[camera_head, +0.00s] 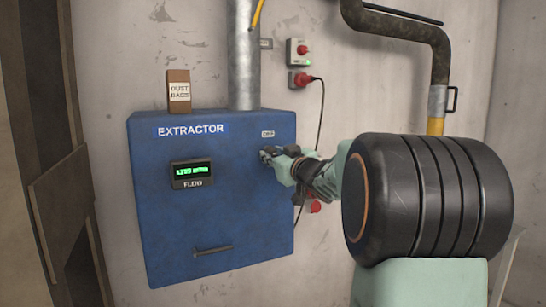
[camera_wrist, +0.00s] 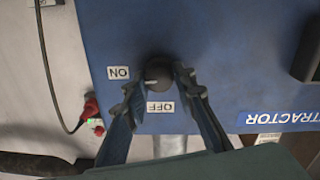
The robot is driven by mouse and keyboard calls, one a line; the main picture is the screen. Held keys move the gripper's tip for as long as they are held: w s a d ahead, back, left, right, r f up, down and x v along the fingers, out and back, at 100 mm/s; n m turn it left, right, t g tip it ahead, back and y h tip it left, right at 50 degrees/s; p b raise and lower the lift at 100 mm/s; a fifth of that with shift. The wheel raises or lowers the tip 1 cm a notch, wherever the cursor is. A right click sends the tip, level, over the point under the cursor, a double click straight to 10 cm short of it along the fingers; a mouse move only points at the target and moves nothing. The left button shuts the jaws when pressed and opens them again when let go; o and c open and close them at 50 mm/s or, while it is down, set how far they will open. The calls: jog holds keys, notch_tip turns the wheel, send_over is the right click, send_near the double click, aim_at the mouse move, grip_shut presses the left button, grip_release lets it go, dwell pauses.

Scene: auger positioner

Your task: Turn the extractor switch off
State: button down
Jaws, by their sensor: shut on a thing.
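The blue extractor box (camera_head: 212,215) hangs on the wall with a white OFF label (camera_head: 267,133) near its upper right. My gripper (camera_head: 268,153) reaches in from the right, just below that label, and hides the switch in the head view. In the wrist view the switch is a dark round knob (camera_wrist: 158,71), with my gripper's fingers (camera_wrist: 157,82) on either side, shut on it. The wrist view appears upside down. The ON label (camera_wrist: 118,72) is left of the knob and the OFF label (camera_wrist: 160,107) below it. The direction the knob points is not clear.
A lit green flow display (camera_head: 192,172) and a dark handle (camera_head: 212,250) are on the box front. A dust bags box (camera_head: 179,92) and a metal duct (camera_head: 243,55) are on top. A plugged cable (camera_head: 322,115) hangs right of the box.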

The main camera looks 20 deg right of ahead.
jog(key=n+b, duration=0.2)
jog(key=n, duration=0.2)
jog(key=shift+f, duration=0.1)
jog(key=n+b, duration=0.2)
jog(key=n, duration=0.2)
jog(key=shift+n+b, duration=0.4)
jog(key=n+b, duration=0.2)
jog(key=n, duration=0.2)
jog(key=shift+n, duration=0.3)
jog(key=shift+n+y+b, duration=0.3)
jog(key=shift+n+b, duration=0.75)
jog(key=shift+n, duration=0.85)
jog(key=c, duration=1.6)
grip_release()
jog(key=shift+s, duration=0.1)
jog(key=s, duration=1.1)
jog(key=shift+s+d+f, duration=0.2)
jog(key=shift+s, duration=0.2)
